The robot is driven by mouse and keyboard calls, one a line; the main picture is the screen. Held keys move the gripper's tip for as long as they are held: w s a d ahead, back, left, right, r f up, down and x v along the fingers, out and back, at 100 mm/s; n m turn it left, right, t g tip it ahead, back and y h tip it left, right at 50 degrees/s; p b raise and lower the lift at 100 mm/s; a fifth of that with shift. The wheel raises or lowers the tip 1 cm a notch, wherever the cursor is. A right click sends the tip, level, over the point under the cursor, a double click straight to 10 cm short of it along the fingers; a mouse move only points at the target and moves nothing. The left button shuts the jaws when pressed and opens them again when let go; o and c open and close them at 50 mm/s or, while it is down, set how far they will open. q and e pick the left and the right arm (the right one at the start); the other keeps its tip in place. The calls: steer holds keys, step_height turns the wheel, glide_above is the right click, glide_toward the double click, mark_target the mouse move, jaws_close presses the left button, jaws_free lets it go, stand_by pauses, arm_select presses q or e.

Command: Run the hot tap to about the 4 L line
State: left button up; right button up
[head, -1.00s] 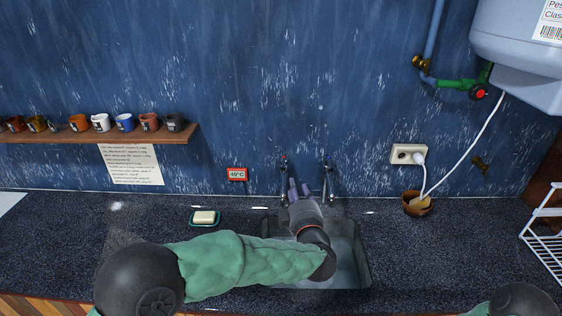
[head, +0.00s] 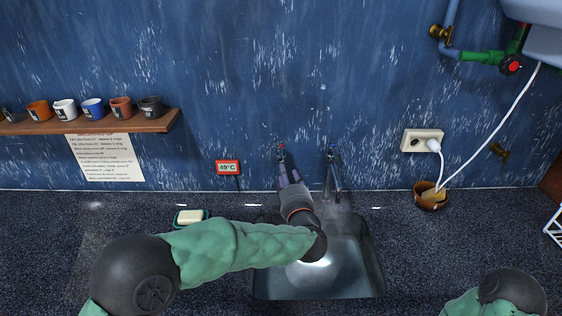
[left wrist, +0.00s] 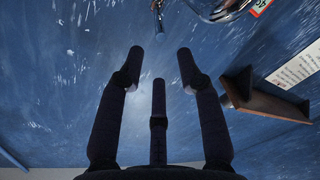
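Two taps stand on the blue wall above the sink (head: 362,268). The left tap (head: 281,149) has a red mark and the right tap (head: 332,158) a blue one. My left gripper (head: 290,176) reaches over the sink just below the red-marked tap. In the left wrist view its three dark fingers (left wrist: 158,70) are spread with nothing between them. A metal tap part (left wrist: 158,18) shows beyond the fingertips. My left arm hides part of the sink. A bright round patch shows in it; I cannot make out a 4 L line. My right gripper is out of view.
A red display (head: 228,167) reads 49°C. A soap dish (head: 190,217) lies left of the sink. A shelf (head: 100,125) holds several cups above a paper notice (head: 105,158). A socket (head: 422,140) with a white cord and a brown bowl (head: 430,196) are at right.

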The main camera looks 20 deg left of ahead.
mark_target(282, 157)
arm_select(q)
steer(key=b+x, duration=0.2)
steer(key=x, duration=0.7)
jaws_close()
